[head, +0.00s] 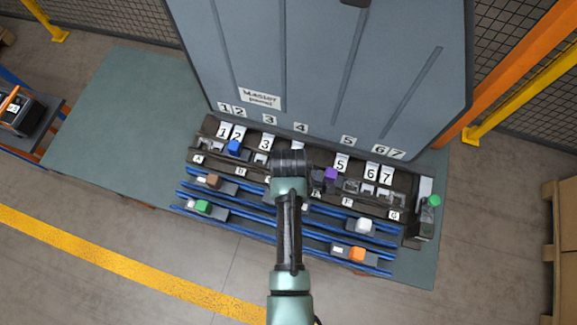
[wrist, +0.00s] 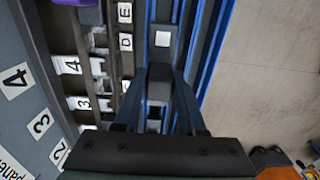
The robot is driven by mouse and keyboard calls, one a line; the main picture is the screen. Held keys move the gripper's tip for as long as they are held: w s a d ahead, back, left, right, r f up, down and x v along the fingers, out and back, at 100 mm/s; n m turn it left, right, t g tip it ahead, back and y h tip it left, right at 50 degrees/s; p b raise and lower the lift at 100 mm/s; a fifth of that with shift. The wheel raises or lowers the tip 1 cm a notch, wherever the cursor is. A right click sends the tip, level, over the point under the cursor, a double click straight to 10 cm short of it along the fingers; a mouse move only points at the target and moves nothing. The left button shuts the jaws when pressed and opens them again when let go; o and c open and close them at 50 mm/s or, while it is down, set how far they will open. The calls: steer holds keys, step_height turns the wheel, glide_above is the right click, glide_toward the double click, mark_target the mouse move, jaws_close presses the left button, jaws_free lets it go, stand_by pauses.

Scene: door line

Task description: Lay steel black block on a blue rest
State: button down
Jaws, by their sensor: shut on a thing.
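My gripper (wrist: 163,78) is shut on the steel black block (wrist: 162,58), a grey steel piece with a white square on its far part and a dark part between the fingers. In the wrist view it lies over or among the blue rails. I cannot tell whether it touches them. The blue rests are long parallel rails (wrist: 208,55), also seen in the head view (head: 255,232) in front of the slotted rack. In the head view my arm hides the gripper and the held block.
Brown (head: 213,181), green (head: 203,207), white (head: 363,226) and orange (head: 357,254) blocks lie on the rails. Blue (head: 234,147) and purple (head: 330,174) blocks stand in the numbered rack (head: 250,160). A grey panel (head: 320,70) rises behind. The green table (head: 115,130) is bare at left.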

steer(key=shift+f+b, duration=1.85)
steer(key=shift+f, duration=0.4)
steer(key=shift+c, duration=2)
jaws_free()
step_height(320, 180, up, 13)
steer(key=shift+b, duration=0.4)
